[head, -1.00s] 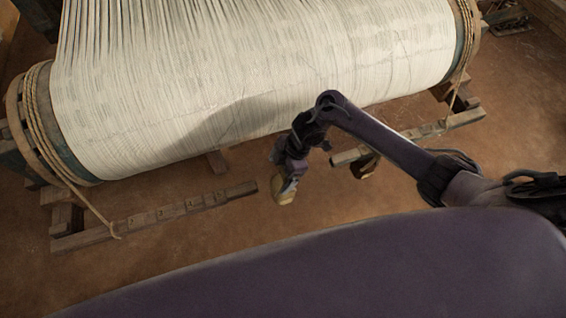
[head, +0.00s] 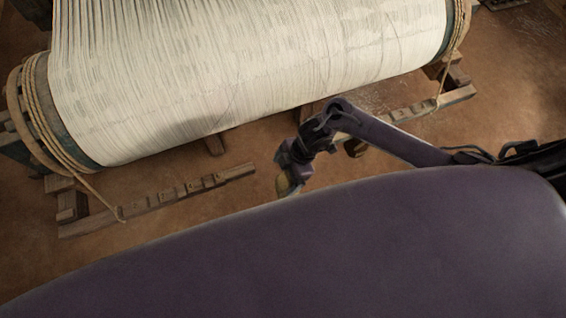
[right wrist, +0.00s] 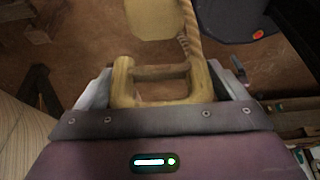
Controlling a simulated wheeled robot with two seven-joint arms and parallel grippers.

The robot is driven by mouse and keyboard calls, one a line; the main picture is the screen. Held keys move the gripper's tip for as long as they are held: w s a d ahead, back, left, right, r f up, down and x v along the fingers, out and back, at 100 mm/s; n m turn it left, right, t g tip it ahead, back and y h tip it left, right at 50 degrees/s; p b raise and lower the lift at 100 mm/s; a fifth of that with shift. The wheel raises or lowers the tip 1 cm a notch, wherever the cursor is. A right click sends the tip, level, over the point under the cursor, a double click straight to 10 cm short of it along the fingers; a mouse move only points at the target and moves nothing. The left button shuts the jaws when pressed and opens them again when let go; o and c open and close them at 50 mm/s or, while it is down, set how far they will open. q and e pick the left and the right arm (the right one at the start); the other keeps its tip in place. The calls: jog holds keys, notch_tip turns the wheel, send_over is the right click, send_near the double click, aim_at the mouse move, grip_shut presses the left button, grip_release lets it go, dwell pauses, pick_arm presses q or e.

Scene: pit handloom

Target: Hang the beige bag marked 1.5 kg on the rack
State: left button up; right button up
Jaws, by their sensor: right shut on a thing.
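In the head view the purple part of my body partly hides the bag. In the right wrist view a pale yellow-brown loop handle (right wrist: 122,82) sits between the fingers of my gripper (right wrist: 160,90). The beige body (right wrist: 155,18) shows beyond it, cut by the top edge. No weight mark is readable. I cannot tell for sure which part is the rack. My left gripper is not in view.
The large loom roller with white warp (head: 250,70) fills the back. A notched wooden bar (head: 180,193) lies at left, with a rope (head: 100,196) tied near it. Another bar (head: 430,107) is at right. Bare floor lies between.

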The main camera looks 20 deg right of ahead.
jog(key=shift+s+r+p, duration=0.25)
jog(key=shift+s+p, duration=0.25)
jog(key=shift+s, duration=0.45)
jog(key=shift+s+r+p, duration=0.2)
jog(key=shift+s+p, duration=0.25)
jog(key=shift+s, duration=0.45)
jog(key=shift+s+p, duration=0.5)
jog(key=shift+s, duration=0.75)
